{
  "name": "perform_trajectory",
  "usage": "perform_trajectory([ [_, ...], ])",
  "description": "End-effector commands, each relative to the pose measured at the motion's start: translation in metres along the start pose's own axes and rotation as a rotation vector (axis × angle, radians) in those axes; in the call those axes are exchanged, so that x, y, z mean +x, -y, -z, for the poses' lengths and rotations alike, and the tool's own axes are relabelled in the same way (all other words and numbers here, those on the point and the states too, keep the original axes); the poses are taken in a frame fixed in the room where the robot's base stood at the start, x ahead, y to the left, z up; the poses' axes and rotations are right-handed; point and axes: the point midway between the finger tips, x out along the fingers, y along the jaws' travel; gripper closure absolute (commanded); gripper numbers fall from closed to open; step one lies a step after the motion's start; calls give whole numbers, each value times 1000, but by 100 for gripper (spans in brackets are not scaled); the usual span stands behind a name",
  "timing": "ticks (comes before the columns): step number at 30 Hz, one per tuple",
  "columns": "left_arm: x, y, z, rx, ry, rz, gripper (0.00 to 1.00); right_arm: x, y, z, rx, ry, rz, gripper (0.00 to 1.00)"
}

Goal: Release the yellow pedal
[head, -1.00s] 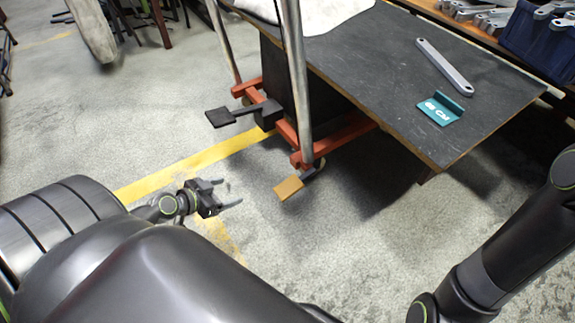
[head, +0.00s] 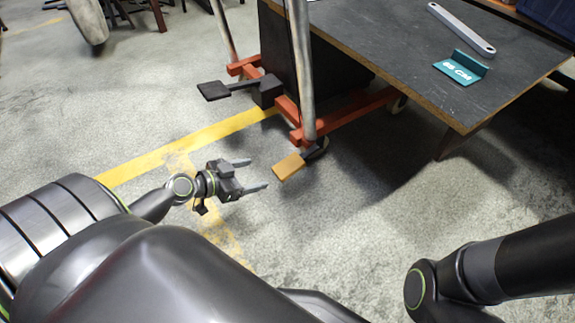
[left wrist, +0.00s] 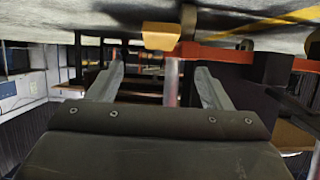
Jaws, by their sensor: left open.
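The yellow pedal (head: 289,166) sticks out low at the near end of a red-framed cart, close to a caster. It also shows at the top middle of the left wrist view (left wrist: 160,37), which looks upside down. My left gripper (head: 256,175) is open and empty, low over the floor just left of the pedal and apart from it. Its two fingers point toward the pedal side; they also show in the left wrist view (left wrist: 162,85). A black pedal (head: 214,91) sits farther back on the same cart. My right gripper is out of view; only that arm shows.
The cart has a red frame (head: 355,115) and an upright metal post (head: 301,70). The floor around the gripper is clear, with yellow lines (head: 190,146).

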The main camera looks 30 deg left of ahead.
Motion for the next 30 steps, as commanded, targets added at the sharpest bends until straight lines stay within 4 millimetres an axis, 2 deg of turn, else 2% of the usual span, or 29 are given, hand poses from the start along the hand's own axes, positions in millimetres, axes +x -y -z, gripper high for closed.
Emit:
perform_trajectory([
  [3,28,0,-1,-3,-5,1,27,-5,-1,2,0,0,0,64],
  [15,108,-1,-2,-3,-1,-1,27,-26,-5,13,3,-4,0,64],
  [21,128,0,-2,-1,1,0,27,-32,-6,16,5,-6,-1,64],
  [30,131,0,-1,-1,2,-1,27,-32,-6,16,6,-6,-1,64],
])
